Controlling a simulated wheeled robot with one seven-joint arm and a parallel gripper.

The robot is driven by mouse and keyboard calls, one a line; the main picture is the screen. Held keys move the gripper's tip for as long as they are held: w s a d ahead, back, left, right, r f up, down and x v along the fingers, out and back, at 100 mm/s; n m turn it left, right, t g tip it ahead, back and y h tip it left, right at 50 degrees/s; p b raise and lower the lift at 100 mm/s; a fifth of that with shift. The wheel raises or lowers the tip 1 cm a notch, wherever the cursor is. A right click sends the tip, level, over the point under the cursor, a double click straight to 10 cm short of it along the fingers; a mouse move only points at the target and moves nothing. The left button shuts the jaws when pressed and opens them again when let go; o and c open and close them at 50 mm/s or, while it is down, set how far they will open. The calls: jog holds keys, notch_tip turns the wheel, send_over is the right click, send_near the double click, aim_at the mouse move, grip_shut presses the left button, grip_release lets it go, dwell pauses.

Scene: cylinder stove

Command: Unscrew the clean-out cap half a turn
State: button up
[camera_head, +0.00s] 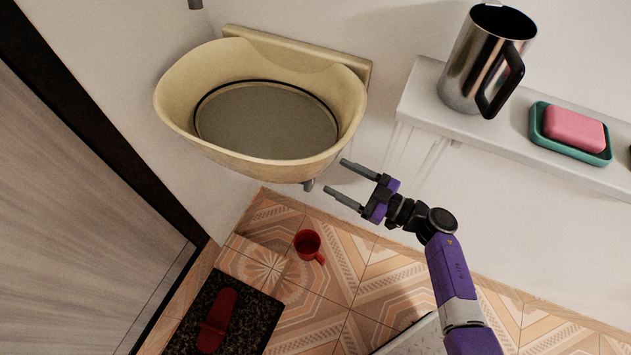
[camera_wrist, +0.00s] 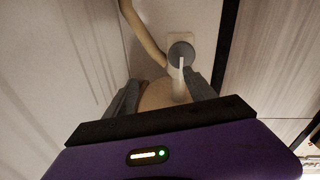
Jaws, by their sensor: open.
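A round grey disc (camera_wrist: 181,52), which looks like the clean-out cap, shows in the wrist view beyond my fingers. A pale upright bar (camera_wrist: 182,80) crosses its lower part and runs down between the fingers. In the head view only a small grey fitting (camera_head: 309,185) shows under the front of the cream basin (camera_head: 170,95); I cannot tell if it is the cap. My gripper (camera_head: 334,176) is open, with nothing seen held, just right of and below the basin. In the wrist view my gripper (camera_wrist: 160,82) has its fingers apart, short of the disc.
A white shelf (camera_head: 420,100) at the right holds a steel pitcher (camera_head: 470,65) and a pink soap (camera_head: 575,128) in a green dish (camera_head: 537,124). A red mug (camera_head: 306,243) stands on the tiled floor. A dark mat (camera_head: 258,310) carries a red object (camera_head: 217,318).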

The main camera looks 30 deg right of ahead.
aim_at(312, 184)
jog(key=shift+m+g+y, duration=0.4)
jog(key=shift+g+y, duration=0.3)
jog(key=shift+g, duration=0.1)
jog(key=shift+w+a+f+b, duration=0.2)
jog(key=shift+w+a+f, duration=0.15)
jog(key=shift+w+a, duration=0.6)
jog(key=shift+w+a+f+b, duration=0.15)
jog(key=shift+w+a+f, duration=0.25)
jog(key=shift+a, duration=0.95)
jog(key=shift+w+a+f+b, duration=0.25)
jog(key=shift+w+a, duration=0.5)
jog(key=shift+a, duration=0.4)
jog(key=c, duration=1.3)
